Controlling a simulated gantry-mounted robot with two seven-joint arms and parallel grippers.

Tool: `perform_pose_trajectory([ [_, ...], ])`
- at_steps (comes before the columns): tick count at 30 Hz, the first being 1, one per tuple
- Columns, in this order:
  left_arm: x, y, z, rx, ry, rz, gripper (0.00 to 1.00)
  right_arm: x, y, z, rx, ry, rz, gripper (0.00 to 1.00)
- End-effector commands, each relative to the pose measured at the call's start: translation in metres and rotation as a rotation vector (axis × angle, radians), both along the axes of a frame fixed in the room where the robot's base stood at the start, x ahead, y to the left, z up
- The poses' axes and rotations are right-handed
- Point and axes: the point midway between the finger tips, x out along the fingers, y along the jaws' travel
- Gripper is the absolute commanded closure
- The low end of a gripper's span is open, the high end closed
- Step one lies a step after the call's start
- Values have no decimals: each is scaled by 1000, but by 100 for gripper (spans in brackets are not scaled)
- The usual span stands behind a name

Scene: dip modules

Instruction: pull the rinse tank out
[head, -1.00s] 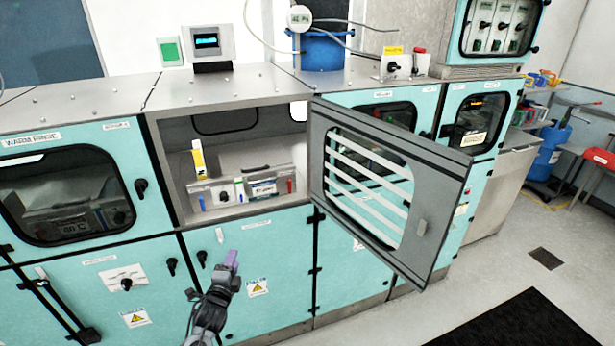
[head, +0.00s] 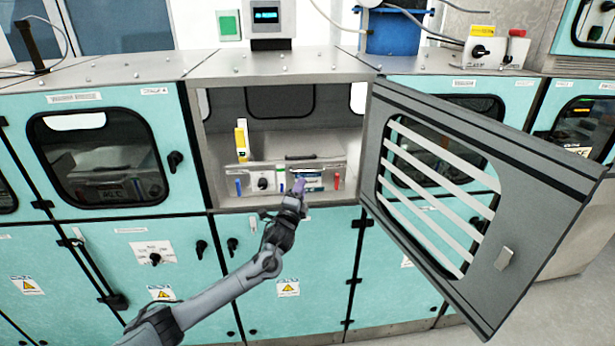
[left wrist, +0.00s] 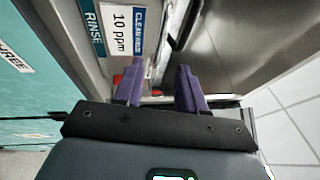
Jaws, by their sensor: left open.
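The rinse tank (head: 325,167) sits inside the open compartment in the head view, with a grey front, a dark handle on top, a dial and blue and red fittings. My left gripper (head: 298,186) is in front of the tank's front face, right of the dial. Its purple fingers are open and show in the left wrist view (left wrist: 157,78). A RINSE label with "10 ppm" (left wrist: 123,22) lies beyond the fingers there. Whether the fingers touch the tank cannot be told. My right gripper is not in view.
The grey door (head: 520,190) with a slatted window stands swung open to the right of the compartment. A yellow and white object (head: 242,141) stands at the compartment's left. The closed teal door (head: 180,140) is at left. Grey floor is at lower right.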

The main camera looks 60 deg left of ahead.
Motion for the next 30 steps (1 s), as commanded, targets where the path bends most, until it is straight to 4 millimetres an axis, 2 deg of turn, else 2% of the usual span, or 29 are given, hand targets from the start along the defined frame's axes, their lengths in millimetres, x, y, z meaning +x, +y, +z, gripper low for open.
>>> perform_pose_trajectory([
  [6, 26, 23, 7, 0, 0, 3, 60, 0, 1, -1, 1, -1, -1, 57],
  [15, 51, 43, 11, -1, 1, 1, 60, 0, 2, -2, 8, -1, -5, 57],
  [30, 59, 50, 13, -1, 1, 0, 60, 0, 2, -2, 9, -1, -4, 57],
])
